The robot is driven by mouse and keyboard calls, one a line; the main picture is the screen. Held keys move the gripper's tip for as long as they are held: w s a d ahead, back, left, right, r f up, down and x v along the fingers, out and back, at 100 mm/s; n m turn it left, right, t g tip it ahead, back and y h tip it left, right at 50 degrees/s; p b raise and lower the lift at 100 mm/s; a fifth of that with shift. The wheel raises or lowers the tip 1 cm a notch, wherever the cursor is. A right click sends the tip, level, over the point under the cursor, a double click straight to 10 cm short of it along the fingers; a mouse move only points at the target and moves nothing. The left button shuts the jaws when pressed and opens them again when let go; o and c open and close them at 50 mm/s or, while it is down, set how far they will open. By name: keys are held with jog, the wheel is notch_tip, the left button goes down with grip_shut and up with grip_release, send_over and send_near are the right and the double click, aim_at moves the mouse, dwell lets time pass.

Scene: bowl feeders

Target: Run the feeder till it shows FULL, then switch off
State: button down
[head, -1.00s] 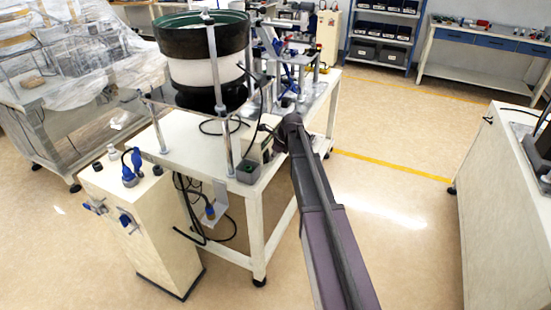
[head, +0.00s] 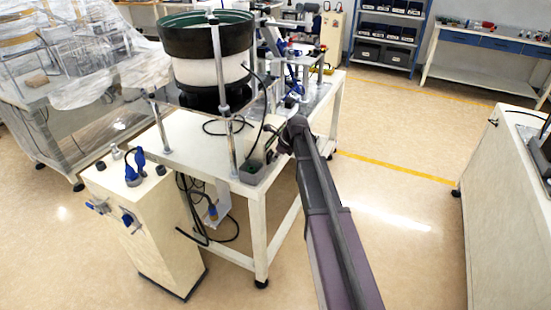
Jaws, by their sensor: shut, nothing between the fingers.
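The bowl feeder (head: 208,70), a dark bowl with a green inside above a white band and dark base, stands on a pale table (head: 195,143). My gripper (head: 273,131) is at the far end of my arm, beside the box. It is shut with nothing held; its fingertips are small and partly hidden, and I cannot tell whether they touch the box.
Metal posts (head: 219,85) rise around the bowl. A cream cabinet (head: 150,225) with blue fittings stands at front left. A plastic-wrapped bench is behind it; another bench (head: 505,205) is at right. Floor between is clear.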

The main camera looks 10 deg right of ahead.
jog(key=shift+r, duration=0.2)
jog(key=shift+r+p, duration=0.55)
jog(key=shift+p, duration=0.1)
jog(key=s+d+r+p, duration=0.7)
jog(key=d, duration=0.1)
jog(key=shift+d, duration=0.25)
dwell(0.5)
dwell(0.5)
jog(key=shift+s, duration=0.1)
